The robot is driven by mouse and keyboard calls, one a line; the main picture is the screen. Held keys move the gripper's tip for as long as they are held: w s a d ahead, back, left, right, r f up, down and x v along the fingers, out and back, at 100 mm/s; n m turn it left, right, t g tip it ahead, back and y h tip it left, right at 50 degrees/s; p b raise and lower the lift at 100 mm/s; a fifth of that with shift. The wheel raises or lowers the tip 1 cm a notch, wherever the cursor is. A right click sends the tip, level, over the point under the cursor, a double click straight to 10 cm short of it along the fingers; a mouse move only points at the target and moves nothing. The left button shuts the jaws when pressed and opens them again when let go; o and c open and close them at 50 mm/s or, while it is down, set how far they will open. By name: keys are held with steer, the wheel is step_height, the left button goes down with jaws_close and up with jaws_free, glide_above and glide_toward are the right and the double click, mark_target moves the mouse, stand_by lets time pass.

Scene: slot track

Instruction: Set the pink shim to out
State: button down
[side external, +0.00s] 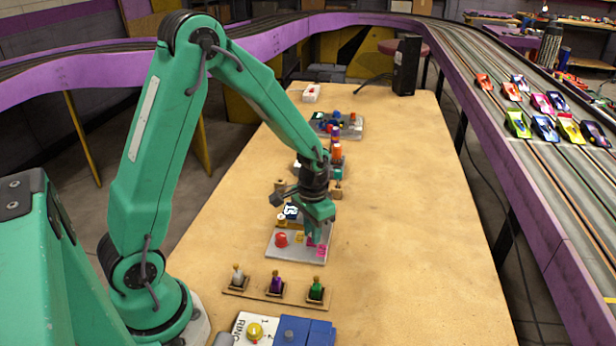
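A small pink piece (321,251), which looks like the pink shim, is at the right front of a light grey plate (285,253) on the table. More pink shows around my fingertips, so part of it is hidden. My gripper (314,236) points down over the right side of this plate, right at the pink piece. The fingers are small and overlap it from this side, so I cannot tell whether they touch it or how wide they stand.
A red knob (281,240) and a small yellow piece (299,238) share the plate. In front are three levers on a wooden strip (254,291) and a blue block (305,332). Another loaded plate (352,131) stands behind. The table's right side (420,220) is clear.

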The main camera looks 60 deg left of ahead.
steer(key=shift+s+d, duration=1.55)
steer(key=shift+d, duration=0.1)
steer(key=c, duration=1.3)
jaws_free()
steer(key=shift+a+r, duration=0.1)
steer(key=shift+r, duration=0.1)
steer(key=shift+r, duration=3.75)
